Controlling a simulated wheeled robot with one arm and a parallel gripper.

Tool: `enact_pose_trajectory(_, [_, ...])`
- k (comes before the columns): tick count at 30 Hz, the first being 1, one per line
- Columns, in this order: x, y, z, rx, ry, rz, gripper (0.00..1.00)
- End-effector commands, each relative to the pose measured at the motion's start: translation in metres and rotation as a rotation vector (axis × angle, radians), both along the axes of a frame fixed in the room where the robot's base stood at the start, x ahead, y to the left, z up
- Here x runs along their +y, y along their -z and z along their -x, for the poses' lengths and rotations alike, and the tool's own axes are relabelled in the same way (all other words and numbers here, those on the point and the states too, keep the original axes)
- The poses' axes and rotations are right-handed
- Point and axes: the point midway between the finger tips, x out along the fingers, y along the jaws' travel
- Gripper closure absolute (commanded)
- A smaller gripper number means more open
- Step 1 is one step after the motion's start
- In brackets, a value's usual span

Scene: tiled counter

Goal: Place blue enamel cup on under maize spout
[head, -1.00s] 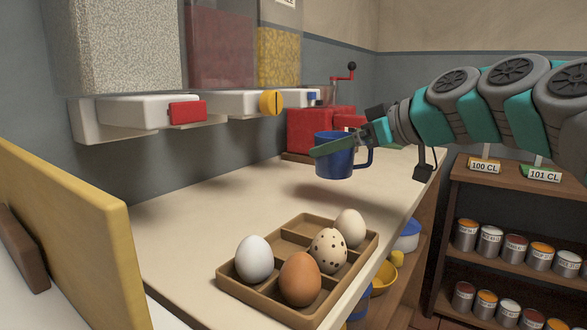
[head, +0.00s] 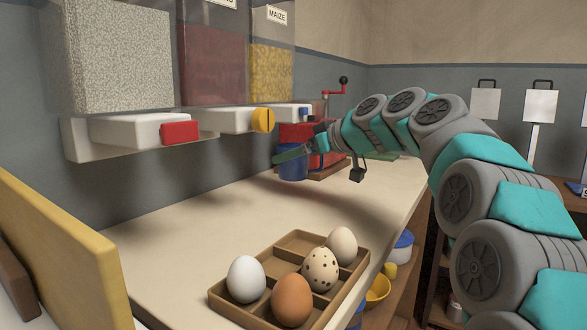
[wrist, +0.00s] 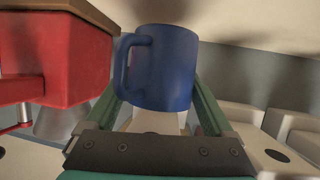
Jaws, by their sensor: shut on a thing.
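The blue enamel cup (head: 293,167) is held above the counter in the head view, below and close to the maize dispenser's spout. In the wrist view the cup (wrist: 165,68) sits between the two fingers, its handle to the left. My gripper (head: 292,155) is shut on it; it also shows in the wrist view (wrist: 160,95). The maize dispenser (head: 270,72) is the rightmost bin, labelled MAIZE, with yellow grain and a white spout body (head: 284,114) with a small blue knob (head: 304,113). The cup's exact offset from the spout is hard to tell.
A red grinder (head: 318,145) with a crank stands behind the cup; its red body (wrist: 60,55) is close to the cup's left in the wrist view. An egg tray (head: 222,301) with several eggs sits at the counter front. The middle counter (head: 200,215) is clear.

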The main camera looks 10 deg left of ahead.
Motion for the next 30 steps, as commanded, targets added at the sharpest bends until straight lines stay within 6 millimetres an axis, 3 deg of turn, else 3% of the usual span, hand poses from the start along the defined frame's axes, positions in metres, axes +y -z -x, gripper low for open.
enact_pose_trajectory(5, [0.005,0.000,-0.006,-0.001,0.000,0.000,0.77])
enact_pose_trajectory(16, [0.004,0.034,-0.003,0.001,-0.001,-0.001,0.77])
enact_pose_trajectory(29, [0.004,0.039,-0.004,-0.001,0.000,0.000,0.77])
enact_pose_trajectory(30, [0.004,0.039,-0.004,-0.001,0.000,0.000,0.12])
